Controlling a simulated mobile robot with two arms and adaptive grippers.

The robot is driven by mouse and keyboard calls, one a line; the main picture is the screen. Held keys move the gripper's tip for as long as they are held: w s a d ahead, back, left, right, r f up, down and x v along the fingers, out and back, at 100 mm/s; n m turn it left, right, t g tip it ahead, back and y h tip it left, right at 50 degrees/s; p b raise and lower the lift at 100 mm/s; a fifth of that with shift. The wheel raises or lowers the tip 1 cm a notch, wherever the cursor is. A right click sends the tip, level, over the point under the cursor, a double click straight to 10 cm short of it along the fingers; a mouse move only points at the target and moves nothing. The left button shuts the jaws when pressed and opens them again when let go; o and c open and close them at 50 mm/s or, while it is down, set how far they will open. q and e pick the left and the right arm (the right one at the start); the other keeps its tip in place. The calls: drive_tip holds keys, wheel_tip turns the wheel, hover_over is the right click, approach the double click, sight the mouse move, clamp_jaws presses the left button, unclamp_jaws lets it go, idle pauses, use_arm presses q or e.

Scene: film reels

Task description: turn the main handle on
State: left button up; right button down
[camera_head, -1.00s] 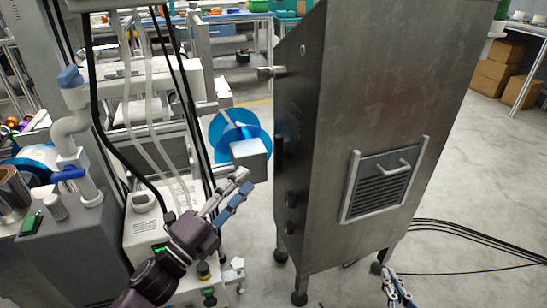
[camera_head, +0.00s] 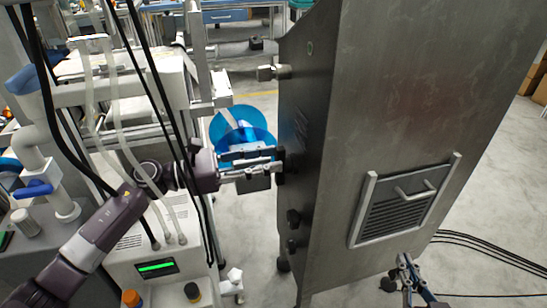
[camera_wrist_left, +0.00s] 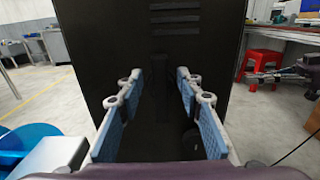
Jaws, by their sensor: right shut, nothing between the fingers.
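The main handle looks like a dark upright bar on the left side of the tall metal cabinet (camera_head: 400,110). In the left wrist view the handle (camera_wrist_left: 160,95) stands out faintly against the black panel, between my fingers. My left gripper (camera_head: 278,162) is level, with its fingertips close to that side panel and partly covering the handle. In the left wrist view it (camera_wrist_left: 159,76) is open, with blue pads on either side of the handle; contact cannot be told. My right gripper (camera_head: 420,287) is shut and empty, low in front of the cabinet.
Two dark knobs (camera_head: 292,219) sit lower on the same side panel, and a metal fitting (camera_head: 273,72) sticks out above. A machine with hoses (camera_head: 140,85) and a blue reel (camera_head: 235,125) stand left. Black cables (camera_head: 490,250) lie on the floor at right.

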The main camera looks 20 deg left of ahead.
use_arm(q)
drive_tip(key=shift+x, duration=0.85)
clamp_jaws()
use_arm(e)
drive_tip(key=shift+r, duration=0.1)
use_arm(q)
drive_tip(key=shift+a, duration=0.1)
